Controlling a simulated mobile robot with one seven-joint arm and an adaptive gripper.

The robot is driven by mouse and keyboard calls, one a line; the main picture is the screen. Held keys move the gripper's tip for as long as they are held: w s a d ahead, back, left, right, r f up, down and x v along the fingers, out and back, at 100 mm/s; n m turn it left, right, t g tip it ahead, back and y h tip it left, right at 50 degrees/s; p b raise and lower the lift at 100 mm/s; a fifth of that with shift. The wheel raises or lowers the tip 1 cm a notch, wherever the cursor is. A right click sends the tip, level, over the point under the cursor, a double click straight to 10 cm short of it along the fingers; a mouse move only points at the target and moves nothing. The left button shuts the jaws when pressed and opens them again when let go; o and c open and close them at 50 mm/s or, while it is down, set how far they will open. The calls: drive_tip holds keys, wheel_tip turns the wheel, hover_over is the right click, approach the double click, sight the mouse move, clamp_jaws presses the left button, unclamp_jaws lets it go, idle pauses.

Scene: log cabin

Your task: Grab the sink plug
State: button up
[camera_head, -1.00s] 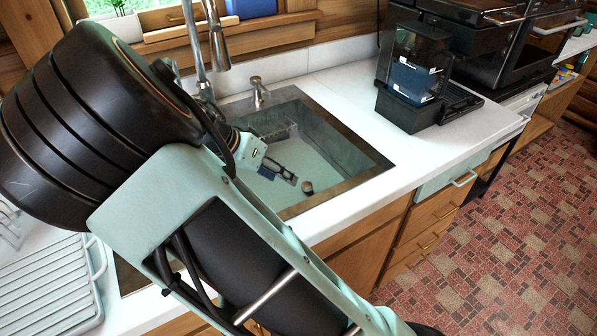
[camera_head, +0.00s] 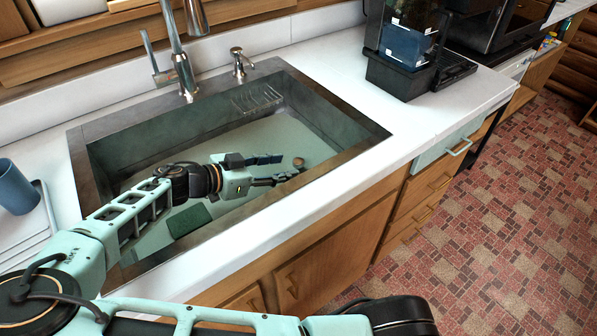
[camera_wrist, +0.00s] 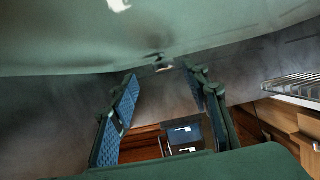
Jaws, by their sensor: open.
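My gripper (camera_head: 285,168) is low in the sink, lying nearly level and pointing right.
The sink's dark rim (camera_head: 345,150) and walls surround my gripper. A faucet (camera_head: 182,75) and soap dispenser (camera_head: 238,62) stand behind. A dark green block (camera_head: 188,220) and a wire rack (camera_head: 256,98) are in the sink. A black coffee machine (camera_head: 405,60) stands right; the counter between is clear.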

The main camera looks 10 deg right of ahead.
sight(298, 160)
drive_tip(key=x, duration=0.6)
drive_tip(key=shift+w+d, duration=0.15)
drive_tip(key=shift+w, duration=0.3)
clamp_jaws()
